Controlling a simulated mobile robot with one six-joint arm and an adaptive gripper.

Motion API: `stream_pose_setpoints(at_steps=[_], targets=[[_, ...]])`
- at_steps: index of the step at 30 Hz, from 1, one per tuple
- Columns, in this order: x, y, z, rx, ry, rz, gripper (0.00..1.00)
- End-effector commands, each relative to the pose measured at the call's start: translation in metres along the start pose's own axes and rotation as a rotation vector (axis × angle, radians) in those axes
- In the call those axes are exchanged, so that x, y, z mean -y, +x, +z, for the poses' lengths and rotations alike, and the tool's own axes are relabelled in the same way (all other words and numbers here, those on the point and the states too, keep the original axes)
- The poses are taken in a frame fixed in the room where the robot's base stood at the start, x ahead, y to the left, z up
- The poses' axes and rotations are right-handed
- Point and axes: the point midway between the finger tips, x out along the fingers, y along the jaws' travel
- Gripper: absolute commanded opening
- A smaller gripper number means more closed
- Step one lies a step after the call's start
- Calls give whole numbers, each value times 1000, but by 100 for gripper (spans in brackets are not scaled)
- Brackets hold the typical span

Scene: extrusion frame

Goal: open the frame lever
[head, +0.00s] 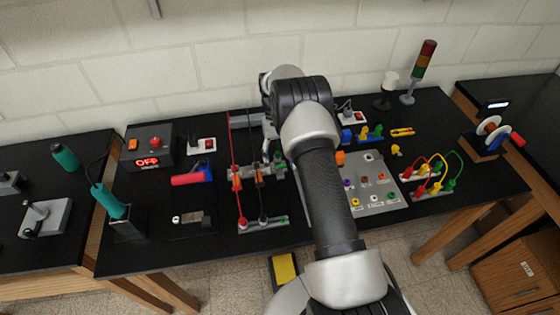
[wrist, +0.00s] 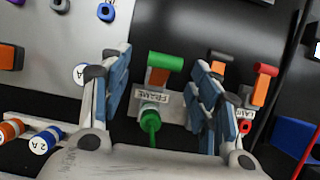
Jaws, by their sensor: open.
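The frame lever (wrist: 165,62) shows in the wrist view as a green bar on an orange body, above a white label reading FRAME (wrist: 150,96). A green plug (wrist: 150,115) sits just below that label. My gripper (wrist: 162,75) is open, with one blue-grey finger to each side of the lever in the picture. I see no finger touching it, and the depth between them is unclear. In the head view a green-topped part (head: 279,160) stands on the rail beside my arm; my arm hides much of that area and the gripper's tips.
A red-tipped orange lever (wrist: 265,70) with a partly hidden label stands right of my gripper. Red and black cables (head: 238,205) run near the rail. A grey panel (head: 375,160) with coloured sockets lies right of my arm. A control box (head: 148,148) stands at the left.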

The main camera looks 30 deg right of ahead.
Motion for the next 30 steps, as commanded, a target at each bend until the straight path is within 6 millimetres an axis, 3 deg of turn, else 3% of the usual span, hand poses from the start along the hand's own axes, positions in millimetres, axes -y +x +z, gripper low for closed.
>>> stream_pose_setpoints(at_steps=[10, 21, 30], targets=[[0, -5, -1, -3, 0, 0, 58], [0, -61, -1, -3, 0, 0, 58], [0, -75, 0, 0, 0, 0, 58]])
